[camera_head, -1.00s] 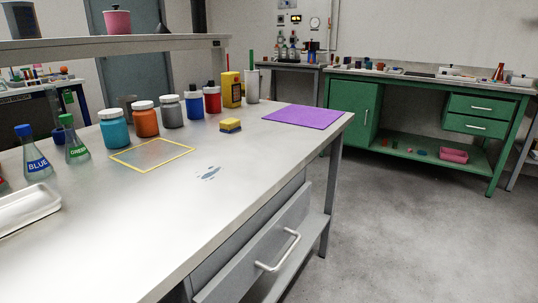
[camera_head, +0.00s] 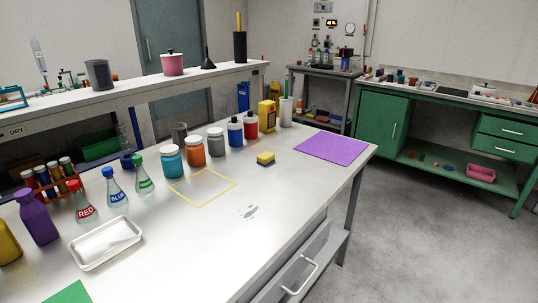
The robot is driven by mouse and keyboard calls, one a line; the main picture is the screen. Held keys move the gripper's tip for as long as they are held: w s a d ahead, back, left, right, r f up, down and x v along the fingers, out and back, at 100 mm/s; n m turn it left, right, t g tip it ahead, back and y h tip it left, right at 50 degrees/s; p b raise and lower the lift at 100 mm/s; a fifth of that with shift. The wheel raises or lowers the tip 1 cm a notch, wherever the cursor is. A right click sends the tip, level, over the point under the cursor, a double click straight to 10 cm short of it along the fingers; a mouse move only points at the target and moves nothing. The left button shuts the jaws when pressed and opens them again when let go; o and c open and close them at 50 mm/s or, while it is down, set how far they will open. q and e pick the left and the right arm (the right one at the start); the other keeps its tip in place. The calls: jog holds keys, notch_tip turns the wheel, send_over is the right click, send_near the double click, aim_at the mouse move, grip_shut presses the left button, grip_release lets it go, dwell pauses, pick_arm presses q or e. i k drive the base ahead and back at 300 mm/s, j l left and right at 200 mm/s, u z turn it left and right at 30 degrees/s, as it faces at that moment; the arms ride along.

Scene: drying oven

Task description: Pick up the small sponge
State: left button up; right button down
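The small sponge (camera_head: 265,158) is yellow with a dark underside. It lies on the light metal bench top (camera_head: 185,260), to the right of a yellow-outlined square (camera_head: 203,187) and left of a purple mat (camera_head: 331,148). Nothing covers it. Neither of my grippers shows in the head view.
Several lidded jars and bottles (camera_head: 195,152) stand in a row behind the sponge, with a yellow box (camera_head: 267,116) at their right end. Flasks (camera_head: 115,190) and a white tray (camera_head: 107,243) are at left. A spill (camera_head: 249,212) marks the otherwise clear front bench top. A drawer (camera_head: 300,270) is below.

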aim_at(267, 157)
jog(key=i+l+u, duration=0.1)
jog(key=l, duration=0.25)
jog(key=i+l, duration=0.2)
jog(key=l, duration=0.15)
jog(key=i+l+u, duration=0.15)
jog(key=l, duration=0.15)
jog(key=i+l, duration=0.15)
jog(key=l, duration=0.25)
jog(key=i+l+u, duration=0.15)
jog(key=l, duration=0.55)
jog(key=i+u, duration=0.05)
